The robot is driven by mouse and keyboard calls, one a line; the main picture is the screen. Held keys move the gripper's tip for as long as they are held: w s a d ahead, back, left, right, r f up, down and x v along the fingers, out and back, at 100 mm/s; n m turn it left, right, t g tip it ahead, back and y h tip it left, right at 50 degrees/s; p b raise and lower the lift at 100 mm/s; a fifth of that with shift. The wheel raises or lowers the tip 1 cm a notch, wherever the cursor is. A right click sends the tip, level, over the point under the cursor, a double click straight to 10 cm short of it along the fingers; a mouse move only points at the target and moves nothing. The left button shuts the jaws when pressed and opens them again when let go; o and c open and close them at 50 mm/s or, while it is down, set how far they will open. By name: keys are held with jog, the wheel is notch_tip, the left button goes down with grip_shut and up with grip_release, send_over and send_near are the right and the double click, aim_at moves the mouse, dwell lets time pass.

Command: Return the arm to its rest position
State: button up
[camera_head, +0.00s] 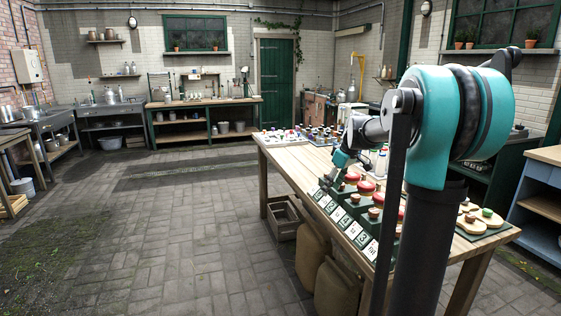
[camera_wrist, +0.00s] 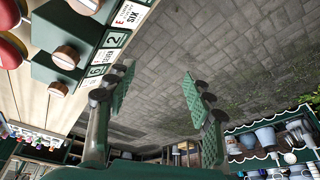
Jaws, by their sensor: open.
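My arm rises at the right of the head view and reaches out over the wooden table (camera_head: 290,160). My gripper (camera_head: 338,172) is above the left edge of the table, beside a row of green blocks with white number cards (camera_head: 352,228). In the wrist view my gripper (camera_wrist: 160,100) shows two green textured fingers spread well apart. Nothing is between them; only paved floor shows beyond. Green blocks with wooden knobs (camera_wrist: 65,57) lie to the left of the fingers in that view, close to the left finger.
Red-topped items (camera_head: 365,187) and wooden boards (camera_head: 483,221) are on the table. A wooden crate (camera_head: 285,216) and sacks (camera_head: 333,288) stand on the floor by its left side. A blue cabinet (camera_head: 540,205) is at the right. The paved floor (camera_head: 170,220) at left is clear.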

jog(key=s+f+m+h, duration=0.1)
jog(key=s+f+m, duration=0.2)
jog(key=s+f, duration=0.3)
jog(key=s+f+m+t+h, duration=0.1)
jog(key=s+f+m, duration=0.2)
jog(key=s+f, duration=0.4)
jog(key=s+f+m, duration=0.3)
jog(key=s+f, duration=0.4)
jog(key=s, duration=1)
jog(key=shift+d+t+h, duration=0.3)
jog(key=shift+d+h, duration=0.1)
